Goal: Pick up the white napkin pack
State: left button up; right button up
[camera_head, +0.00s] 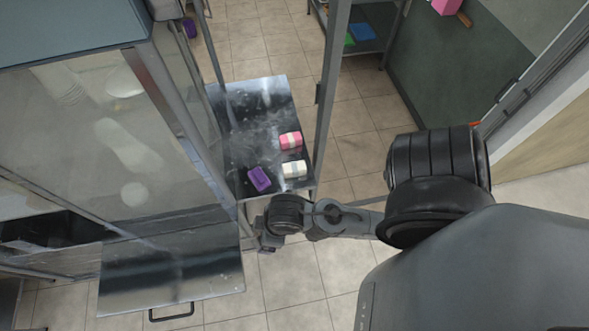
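The white napkin pack (294,169) lies on a dark, shiny metal shelf (262,110), near its front right corner. It has a pale band across it. My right arm comes in from the right, and my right gripper (267,242) is just in front of the shelf's front edge, in the picture below and left of the white pack. It appears apart from the pack. Its fingers are small and dark, so I cannot tell whether they are open or shut. My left gripper is not in view.
A pink pack (290,140) lies just behind the white one, and a purple pack (259,179) lies to its left. A metal post (330,90) rises at the shelf's right edge. A glass-sided cabinet (120,130) stands left. The shelf's back is clear.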

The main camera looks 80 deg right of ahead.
dwell(0.3)
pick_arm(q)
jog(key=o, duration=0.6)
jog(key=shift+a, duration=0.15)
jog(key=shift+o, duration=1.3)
